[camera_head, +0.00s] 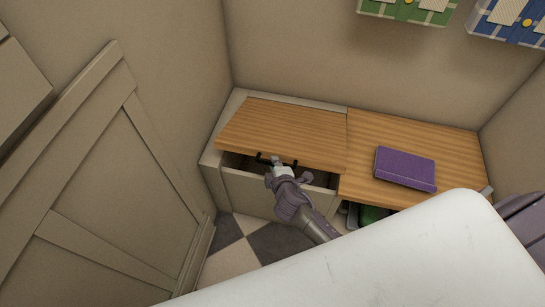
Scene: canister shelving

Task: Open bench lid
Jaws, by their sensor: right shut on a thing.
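The bench lid (285,130) is a wooden panel on the left half of a bench against the back wall. Its front edge is raised, and a dark gap shows between it and the bench box (250,191). A black handle (262,158) is on the lid's front edge. My right gripper (278,163) is shut on the handle, at the front of the lid. The inside of the box is mostly hidden in shadow. My left gripper is out of view.
A purple book (405,168) lies on the fixed wooden top (375,130) at the right. Under it, a green item (371,214) shows partly. Green (410,10) and blue (510,22) hangings are on the wall above. A panelled door (120,170) stands at the left.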

